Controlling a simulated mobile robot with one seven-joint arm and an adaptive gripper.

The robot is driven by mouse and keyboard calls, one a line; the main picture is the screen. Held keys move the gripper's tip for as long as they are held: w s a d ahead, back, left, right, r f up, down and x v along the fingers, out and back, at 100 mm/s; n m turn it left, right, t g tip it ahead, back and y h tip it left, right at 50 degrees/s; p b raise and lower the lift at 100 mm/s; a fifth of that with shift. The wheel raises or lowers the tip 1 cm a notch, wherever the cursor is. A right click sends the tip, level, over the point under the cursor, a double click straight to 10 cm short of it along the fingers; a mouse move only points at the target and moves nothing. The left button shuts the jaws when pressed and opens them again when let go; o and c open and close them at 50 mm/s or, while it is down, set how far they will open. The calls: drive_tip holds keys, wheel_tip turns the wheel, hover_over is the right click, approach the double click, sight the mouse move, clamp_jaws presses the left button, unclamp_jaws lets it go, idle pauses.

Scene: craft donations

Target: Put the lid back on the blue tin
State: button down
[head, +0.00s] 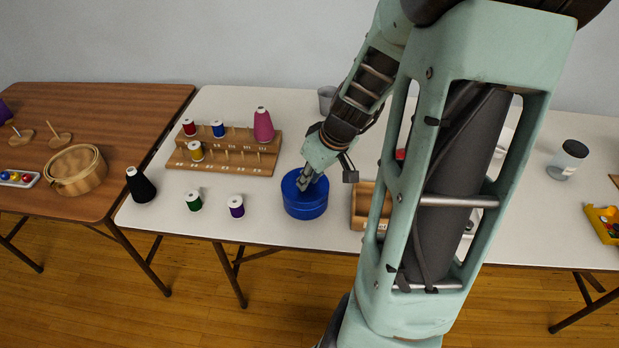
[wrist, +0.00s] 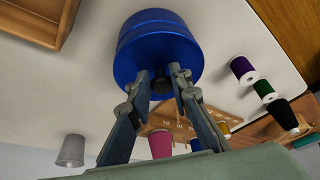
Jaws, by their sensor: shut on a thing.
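The blue tin (head: 306,208) stands upright near the front edge of the white table in the head view. Its blue lid (head: 293,183) is on top of it, and the two look like one round stack with a seam around the side. I cannot tell whether the lid is fully seated. My gripper (head: 308,181) points down over the middle of the lid. In the wrist view, my gripper (wrist: 172,79) is shut on the lid's dark knob (wrist: 179,76), with a finger on each side. The blue lid and tin (wrist: 157,45) fill the upper middle there.
Left of the tin are purple (head: 236,206), green (head: 193,201) and black (head: 140,186) spools and a wooden spool rack (head: 225,159). A wooden box (head: 361,204) is close on the right, partly hidden by my arm. A grey cup (head: 326,98) stands behind.

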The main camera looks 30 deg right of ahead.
drive_tip(key=c, duration=1.2)
unclamp_jaws()
drive_tip(key=shift+r, duration=0.1)
wheel_tip(320, 180, up, 7)
drive_tip(key=p, duration=0.4)
drive_tip(key=shift+p, duration=0.3)
drive_tip(key=shift+c, duration=0.6)
clamp_jaws()
